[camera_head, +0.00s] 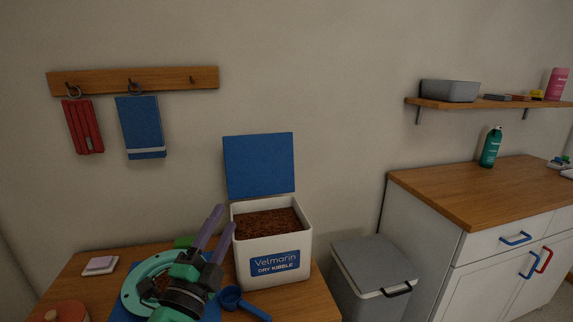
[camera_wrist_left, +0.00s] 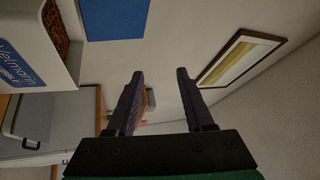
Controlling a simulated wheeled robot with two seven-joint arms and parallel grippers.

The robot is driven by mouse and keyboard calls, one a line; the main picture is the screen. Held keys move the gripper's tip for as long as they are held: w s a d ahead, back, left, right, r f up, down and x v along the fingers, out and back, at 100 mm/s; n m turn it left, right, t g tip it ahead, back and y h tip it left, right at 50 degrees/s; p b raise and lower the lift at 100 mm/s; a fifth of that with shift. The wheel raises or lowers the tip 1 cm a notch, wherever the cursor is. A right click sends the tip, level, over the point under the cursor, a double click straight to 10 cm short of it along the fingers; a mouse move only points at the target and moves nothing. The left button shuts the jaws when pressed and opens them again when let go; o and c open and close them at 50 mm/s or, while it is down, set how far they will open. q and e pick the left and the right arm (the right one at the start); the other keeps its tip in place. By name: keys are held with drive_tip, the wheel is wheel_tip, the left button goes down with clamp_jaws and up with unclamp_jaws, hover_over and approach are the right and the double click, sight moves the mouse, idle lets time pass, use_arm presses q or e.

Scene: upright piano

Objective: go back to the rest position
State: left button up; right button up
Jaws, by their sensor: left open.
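My left gripper (camera_head: 219,232) is in the head view, in front of and left of the kibble box, with its purple fingers pointing up. It is open and holds nothing; in the left wrist view its fingers (camera_wrist_left: 158,73) stand apart with only wall and far furniture between them. The white kibble box (camera_head: 275,265) stands on the wooden table with its blue lid (camera_head: 259,166) raised and brown kibble (camera_head: 268,222) inside. It also shows at the left of the left wrist view (camera_wrist_left: 72,72). My right gripper shows in neither view.
A blue scoop (camera_head: 232,298) lies on the table beside the box, near a teal bowl (camera_head: 130,297) partly hidden by my arm. A grey-lidded bin (camera_head: 373,265) and a white cabinet (camera_head: 424,234) stand to the right. A wooden hook rail (camera_head: 165,78) is on the wall.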

use_arm(q)
drive_tip(key=s+a+f+n+g+y, duration=0.2)
drive_tip(key=a+f+n+g, duration=0.2)
drive_tip(key=f, duration=0.4)
drive_tip(key=s+a+f+n+g+y, duration=0.25)
drive_tip(key=f+n, duration=0.25)
drive_tip(key=f, duration=0.3)
drive_tip(key=s+a+f+n+g+y, duration=0.2)
drive_tip(key=s+a+f+n+g, duration=0.15)
drive_tip(key=f, duration=0.45)
drive_tip(key=s+f+n+g+h, duration=0.2)
drive_tip(key=s+f+n+g, duration=0.2)
drive_tip(key=s+f+g, duration=0.6)
drive_tip(key=s+f+t+p, duration=0.1)
drive_tip(key=s+f+p, duration=0.1)
drive_tip(key=f, duration=0.6)
drive_tip(key=s+f+p, duration=0.2)
drive_tip(key=f+p, duration=0.1)
drive_tip(key=f, duration=0.5)
drive_tip(key=s+a+f+p, duration=0.1)
drive_tip(key=s+f+p, duration=0.1)
drive_tip(key=s+f, duration=0.4)
drive_tip(key=s+a+f+g+p, duration=0.1)
drive_tip(key=s+f, duration=0.4)
drive_tip(key=s, duration=0.6)
drive_tip(key=shift+s+a+f+m+p, duration=0.35)
drive_tip(key=shift+a+m+p, duration=0.1)
drive_tip(key=shift+a, duration=0.25)
